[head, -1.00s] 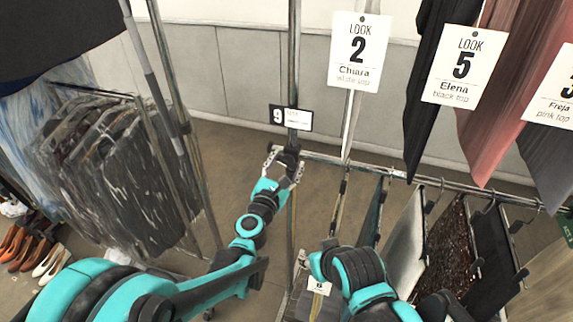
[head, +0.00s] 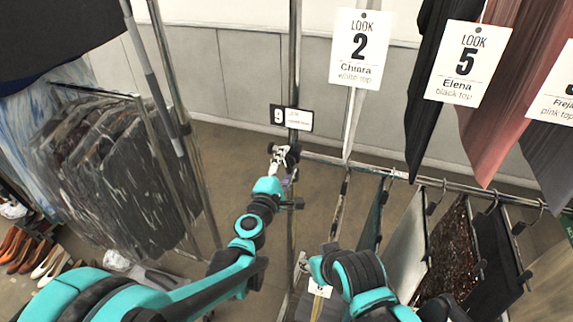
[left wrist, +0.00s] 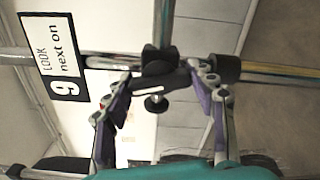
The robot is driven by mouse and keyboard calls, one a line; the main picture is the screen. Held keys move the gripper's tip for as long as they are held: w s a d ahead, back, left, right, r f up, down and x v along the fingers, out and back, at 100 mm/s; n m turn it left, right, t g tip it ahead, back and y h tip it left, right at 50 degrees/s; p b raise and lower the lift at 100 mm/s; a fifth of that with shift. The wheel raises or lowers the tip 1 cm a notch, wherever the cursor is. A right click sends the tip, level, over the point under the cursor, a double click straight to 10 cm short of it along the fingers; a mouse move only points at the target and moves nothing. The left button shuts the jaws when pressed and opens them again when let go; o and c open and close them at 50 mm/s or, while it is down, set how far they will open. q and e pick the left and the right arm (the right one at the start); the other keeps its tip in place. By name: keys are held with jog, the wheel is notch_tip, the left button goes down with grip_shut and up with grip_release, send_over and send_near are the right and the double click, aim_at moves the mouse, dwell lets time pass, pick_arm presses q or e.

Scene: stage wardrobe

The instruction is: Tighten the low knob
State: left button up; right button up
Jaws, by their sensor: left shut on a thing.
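In the head view my left gripper (head: 284,160) is at the upright metal post (head: 294,70), at the level of the garment rail. The knob belongs to a black clamp on the post, below the sign numbered 9 (left wrist: 52,55). The fingers hide part of the knob in the head view. My right arm shows at the bottom centre, but its fingers cannot be made out.
A rail (head: 400,175) with hanging garments runs to the right. Look tags, including Look 2 (head: 360,47), hang above it. A rack of dark garments (head: 130,170) stands left, with shoes (head: 25,250) on the floor.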

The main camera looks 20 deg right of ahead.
pick_arm(q)
jog(key=shift+m, duration=1.6)
jog(key=o, duration=1.2)
jog(key=v, duration=1.2)
jog(key=shift+r+m, duration=0.1)
jog(key=shift+m, duration=0.2)
